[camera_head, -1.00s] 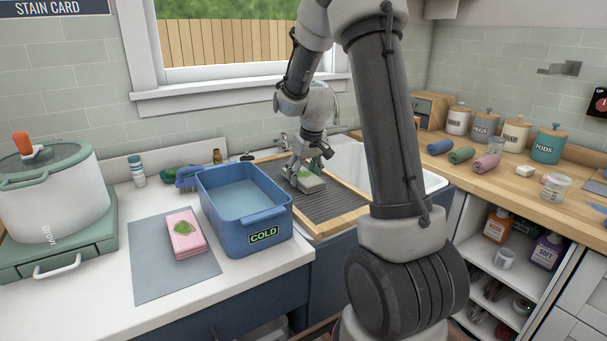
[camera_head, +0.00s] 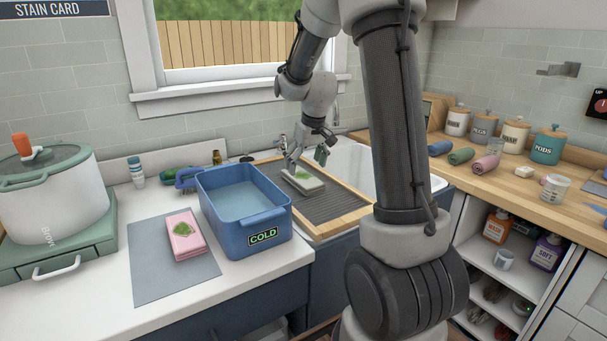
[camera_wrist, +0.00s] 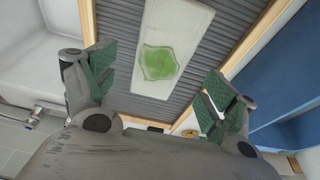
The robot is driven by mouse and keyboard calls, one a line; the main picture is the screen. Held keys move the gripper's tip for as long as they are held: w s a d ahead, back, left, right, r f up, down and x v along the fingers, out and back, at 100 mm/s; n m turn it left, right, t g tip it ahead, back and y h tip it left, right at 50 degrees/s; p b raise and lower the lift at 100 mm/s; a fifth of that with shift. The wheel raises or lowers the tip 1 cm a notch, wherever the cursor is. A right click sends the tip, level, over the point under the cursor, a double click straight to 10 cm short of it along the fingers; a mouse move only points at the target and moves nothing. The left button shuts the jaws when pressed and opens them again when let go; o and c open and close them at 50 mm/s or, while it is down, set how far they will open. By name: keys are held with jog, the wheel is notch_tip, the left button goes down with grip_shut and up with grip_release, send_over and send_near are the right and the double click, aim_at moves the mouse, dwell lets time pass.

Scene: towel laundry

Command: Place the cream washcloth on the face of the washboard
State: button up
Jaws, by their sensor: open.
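The cream washcloth (camera_head: 303,181) lies folded on the ridged grey face of the washboard (camera_head: 335,208), with a green stain on its top. In the wrist view the cloth (camera_wrist: 178,22) lies flat on the ridges, inside the wooden frame of the board (camera_wrist: 243,52). My gripper (camera_head: 306,158) is open and empty above the far end of the cloth. In the wrist view its two green-padded fingers (camera_wrist: 157,92) are spread wide, apart from the cloth.
A blue tub (camera_head: 215,205) of water marked COLD stands left of the washboard. A pink folded cloth (camera_head: 185,237) with a green stain lies on a grey mat (camera_head: 150,270). The white sink (camera_head: 418,180) is to the right.

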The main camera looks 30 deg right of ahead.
aim_at(308, 181)
jog(key=v, duration=0.7)
jog(key=s+a+r, duration=0.2)
jog(key=s+r, duration=0.1)
jog(key=s, duration=0.3)
jog(key=s+a+r, duration=0.3)
jog(key=s, duration=0.3)
jog(key=s+a+f+t, duration=0.1)
jog(key=s+a, duration=0.1)
jog(key=s, duration=1.4)
jog(key=shift+a+f, duration=0.2)
